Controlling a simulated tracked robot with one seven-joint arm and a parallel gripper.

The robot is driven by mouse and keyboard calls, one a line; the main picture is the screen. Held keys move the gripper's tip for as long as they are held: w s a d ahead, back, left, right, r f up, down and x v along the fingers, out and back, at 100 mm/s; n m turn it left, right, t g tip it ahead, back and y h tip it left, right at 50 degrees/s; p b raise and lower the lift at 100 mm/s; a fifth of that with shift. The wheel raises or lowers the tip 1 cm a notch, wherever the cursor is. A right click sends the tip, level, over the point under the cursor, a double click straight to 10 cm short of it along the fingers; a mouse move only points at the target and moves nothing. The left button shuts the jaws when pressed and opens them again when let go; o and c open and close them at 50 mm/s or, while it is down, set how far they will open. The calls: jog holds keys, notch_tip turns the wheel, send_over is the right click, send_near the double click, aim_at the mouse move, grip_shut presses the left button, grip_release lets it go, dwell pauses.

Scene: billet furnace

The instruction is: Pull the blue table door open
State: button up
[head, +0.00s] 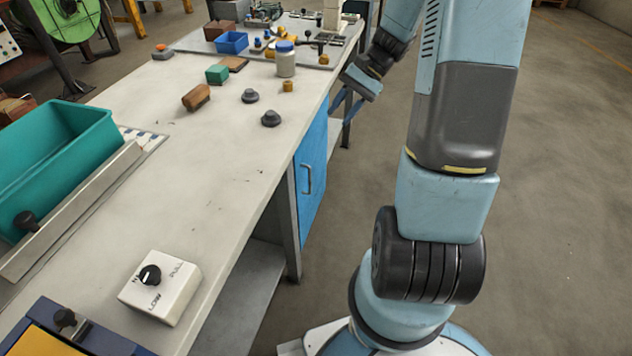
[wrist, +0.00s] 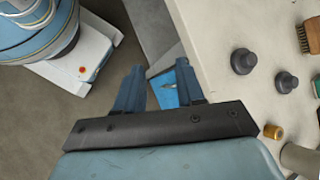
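The blue table door (head: 316,135) is on the side of the workbench facing the aisle and looks shut. Its grey vertical bar handle (head: 307,179) is on the near part of the door. My gripper (head: 343,104) is just right of the bench edge, beyond the handle and near the far side of the door. In the wrist view my gripper (wrist: 160,66) has its two blue fingers apart with nothing held. A piece of the blue door (wrist: 163,95) and its handle (wrist: 169,87) show between and behind the fingers, not touching them as far as I can tell.
The workbench top (head: 225,165) carries a white knob box (head: 160,287), a teal bin (head: 60,150), a white jar with a blue lid (head: 286,60), a brown brush (head: 196,97) and dark knobs (head: 270,118). The floor (head: 570,200) to the right is clear.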

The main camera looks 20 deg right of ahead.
jog(key=w+d+f+m+t+y, duration=0.1)
jog(key=d+f+m+t+y, duration=0.3)
jog(key=f, duration=0.7)
jog(key=w+d+f+m+t+y, duration=0.1)
jog(key=d+f+m+t, duration=0.1)
jog(key=f+m, duration=0.65)
jog(key=w+d+f+m+t+y, duration=0.1)
jog(key=d+f+m+t+y, duration=0.2)
jog(key=f, duration=1.1)
jog(key=w+a, duration=0.2)
jog(key=a, duration=0.4)
jog(key=w+a+n, duration=0.1)
jog(key=w+a, duration=0.2)
jog(key=a, duration=0.4)
jog(key=shift+w+t, duration=0.25)
jog(key=shift+t, duration=0.05)
jog(key=shift+c, duration=0.5)
jog(key=shift+r, duration=0.1)
grip_shut()
jog(key=shift+d, duration=0.1)
